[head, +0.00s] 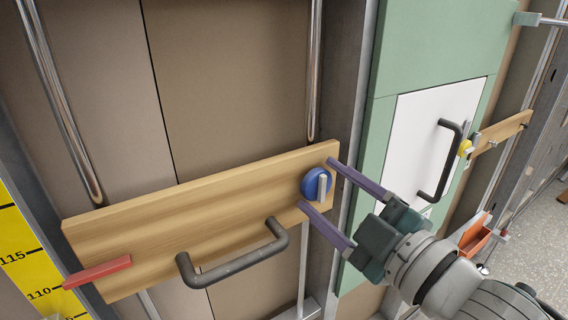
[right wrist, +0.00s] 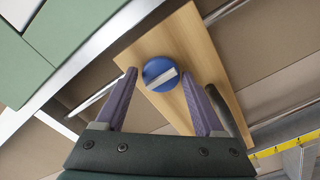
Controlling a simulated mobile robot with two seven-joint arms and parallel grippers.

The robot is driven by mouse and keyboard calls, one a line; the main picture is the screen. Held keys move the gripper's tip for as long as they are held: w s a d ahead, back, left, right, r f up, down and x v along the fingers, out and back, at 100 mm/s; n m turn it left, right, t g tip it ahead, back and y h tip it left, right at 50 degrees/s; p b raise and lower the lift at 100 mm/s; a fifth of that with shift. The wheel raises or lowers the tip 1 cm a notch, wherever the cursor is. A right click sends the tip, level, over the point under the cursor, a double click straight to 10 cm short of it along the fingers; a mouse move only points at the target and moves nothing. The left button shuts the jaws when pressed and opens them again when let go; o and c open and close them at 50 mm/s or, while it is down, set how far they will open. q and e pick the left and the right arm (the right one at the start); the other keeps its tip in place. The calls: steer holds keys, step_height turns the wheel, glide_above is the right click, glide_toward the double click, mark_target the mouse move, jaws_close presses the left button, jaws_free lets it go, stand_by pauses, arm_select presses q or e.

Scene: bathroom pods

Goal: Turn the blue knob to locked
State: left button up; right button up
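The blue knob (head: 316,184) is a round disc with a pale grip bar, mounted near the right end of a wooden board (head: 150,222). In the head view its bar stands roughly upright. My right gripper (head: 317,183) is open, with one purple finger above and one below the knob's right side. In the right wrist view the knob (right wrist: 160,74) lies ahead, between and slightly beyond the open fingertips (right wrist: 160,78). I cannot tell whether either finger touches it. My left gripper is not in view.
A dark bar handle (head: 232,262) sticks out below the knob on the board. A red block (head: 97,272) is at the board's left end. To the right is a white door (head: 425,140) with a dark handle (head: 440,160) and a yellow knob (head: 465,148).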

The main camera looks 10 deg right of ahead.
steer(key=shift+o, duration=1.1)
steer(key=shift+s, duration=0.1)
steer(key=v, duration=0.9)
steer(key=shift+s+d, duration=0.15)
steer(key=shift+s, duration=0.2)
